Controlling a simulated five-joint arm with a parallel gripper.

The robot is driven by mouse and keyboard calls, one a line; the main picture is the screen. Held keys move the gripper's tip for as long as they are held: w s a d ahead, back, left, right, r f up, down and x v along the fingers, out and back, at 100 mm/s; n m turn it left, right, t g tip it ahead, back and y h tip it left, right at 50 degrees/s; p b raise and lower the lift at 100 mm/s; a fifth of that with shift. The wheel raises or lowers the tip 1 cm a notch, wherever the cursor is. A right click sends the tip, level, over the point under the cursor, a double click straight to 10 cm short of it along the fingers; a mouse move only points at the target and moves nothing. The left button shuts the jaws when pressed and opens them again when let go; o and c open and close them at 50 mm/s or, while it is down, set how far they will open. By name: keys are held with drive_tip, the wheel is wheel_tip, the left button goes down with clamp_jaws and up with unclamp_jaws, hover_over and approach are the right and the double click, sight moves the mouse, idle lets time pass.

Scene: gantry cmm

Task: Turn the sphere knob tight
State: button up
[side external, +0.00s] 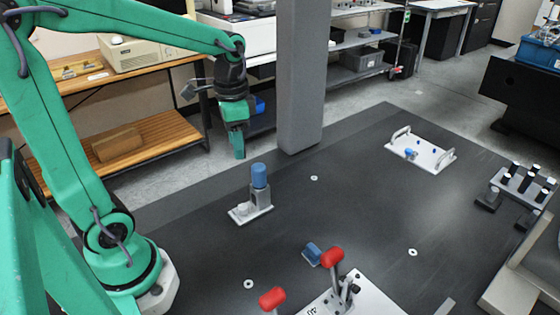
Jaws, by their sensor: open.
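A small metal fixture (263,210) stands on the dark table, left of centre. Its grey post (260,199) carries an upright blue cylinder (259,176). A small pale rounded knob (242,208) sits low on the left of its base. I cannot tell for certain whether this is the sphere knob, or how tight it is. My gripper (237,150) points down in the air, above and slightly left of the fixture in the picture. It is open, apart from the fixture, with nothing visible in it. The gap between its fingers is hard to see from this side.
A grey column (303,80) rises right of my gripper. Red-handled clamps (332,257) on a white plate (365,295) and a small blue block (312,254) are in front. A white plate with handles (424,155) lies behind right. The table's middle (350,200) is mostly clear.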

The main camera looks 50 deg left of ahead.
drive_tip(key=m, duration=2.6)
hover_over(243, 206)
wheel_tip(243, 206, down, 11)
drive_tip(key=shift+s+f, duration=0.1)
drive_tip(key=shift+f, duration=0.1)
drive_tip(key=shift+f, duration=3.75)
clamp_jaws()
